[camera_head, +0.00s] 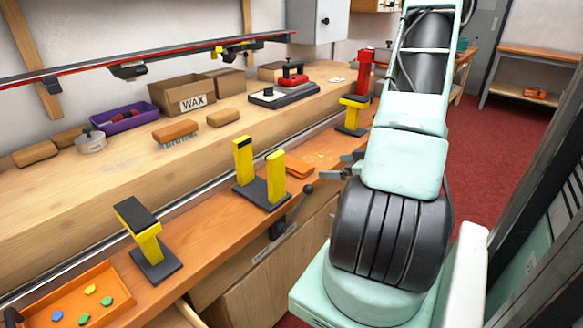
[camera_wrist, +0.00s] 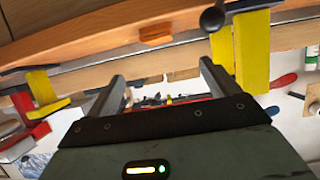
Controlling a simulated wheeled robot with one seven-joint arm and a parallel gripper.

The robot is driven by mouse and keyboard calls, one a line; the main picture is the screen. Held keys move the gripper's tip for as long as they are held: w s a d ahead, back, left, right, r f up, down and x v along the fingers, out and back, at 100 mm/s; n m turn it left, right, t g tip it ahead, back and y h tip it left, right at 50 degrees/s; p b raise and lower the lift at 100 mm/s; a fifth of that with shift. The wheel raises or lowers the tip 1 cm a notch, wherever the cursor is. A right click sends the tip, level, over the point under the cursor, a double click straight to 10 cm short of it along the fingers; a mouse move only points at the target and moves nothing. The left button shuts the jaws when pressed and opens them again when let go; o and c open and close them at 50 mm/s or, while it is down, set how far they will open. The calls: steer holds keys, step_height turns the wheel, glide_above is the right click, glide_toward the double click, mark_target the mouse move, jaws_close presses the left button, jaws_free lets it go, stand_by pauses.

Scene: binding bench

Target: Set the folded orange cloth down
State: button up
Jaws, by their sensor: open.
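The folded orange cloth (camera_head: 300,167) lies flat on the narrow wooden ledge along the bench front, right of the yellow-post stand. It also appears as a small orange patch on the wooden edge in the wrist view (camera_wrist: 155,33). My gripper (camera_head: 338,166) is open beside the cloth, to its right in the head view, apart from it. In the wrist view the two fingers (camera_wrist: 162,82) are spread with nothing between them.
A black-based stand with two yellow posts (camera_head: 274,176) stands left of the cloth. Single yellow stands are farther along the ledge, at left (camera_head: 140,222) and back (camera_head: 352,112). An orange tray (camera_head: 108,268) with small coloured pieces sits at front left. A dark round knob (camera_head: 308,188) is near the cloth.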

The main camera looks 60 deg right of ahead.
mark_target(297, 165)
steer(key=p+x, duration=0.1)
steer(key=x, duration=1.5)
steer(key=shift+d+f, duration=0.15)
steer(key=c, duration=1.1)
